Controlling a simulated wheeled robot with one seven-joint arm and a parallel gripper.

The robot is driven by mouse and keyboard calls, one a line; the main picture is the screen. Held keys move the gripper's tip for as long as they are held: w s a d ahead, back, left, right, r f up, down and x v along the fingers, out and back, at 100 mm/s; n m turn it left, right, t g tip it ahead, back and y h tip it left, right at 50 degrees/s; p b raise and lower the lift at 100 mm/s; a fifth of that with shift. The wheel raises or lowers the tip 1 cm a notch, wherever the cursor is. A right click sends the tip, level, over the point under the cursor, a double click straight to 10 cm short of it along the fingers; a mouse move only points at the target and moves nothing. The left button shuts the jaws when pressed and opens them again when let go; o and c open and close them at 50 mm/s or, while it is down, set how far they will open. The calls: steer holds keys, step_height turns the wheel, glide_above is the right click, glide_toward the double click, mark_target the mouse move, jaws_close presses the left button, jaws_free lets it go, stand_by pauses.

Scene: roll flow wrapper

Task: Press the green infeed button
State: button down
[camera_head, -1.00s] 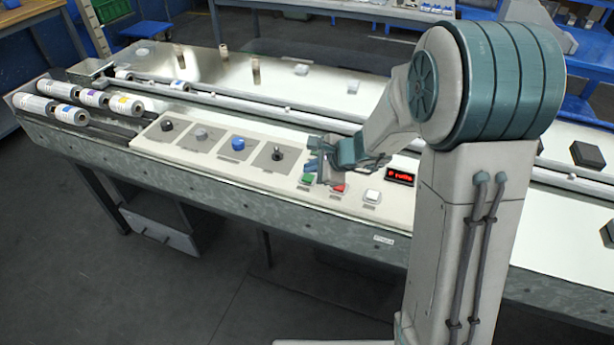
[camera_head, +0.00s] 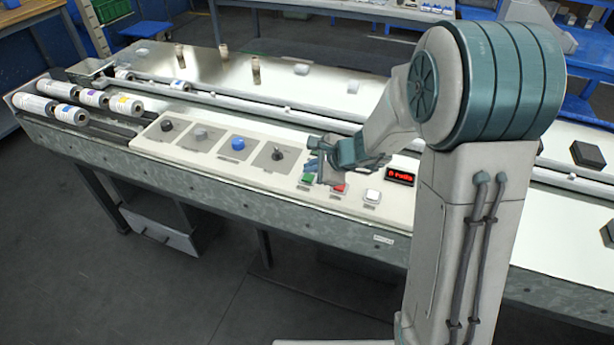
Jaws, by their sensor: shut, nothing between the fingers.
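The green infeed button (camera_head: 307,178) sits on the light control panel (camera_head: 215,157), left of the red button (camera_head: 339,188) and the white button (camera_head: 372,196).
Black (camera_head: 167,126), grey (camera_head: 201,134), blue (camera_head: 238,143) and another black knob (camera_head: 278,154) stand left on the panel. A red-lit display (camera_head: 400,176) is to the right. Several rolls (camera_head: 72,114) lie at the far left. A rail (camera_head: 290,112) runs behind the panel.

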steer(key=shift+f+b, duration=0.45)
steer(key=shift+b, duration=0.1)
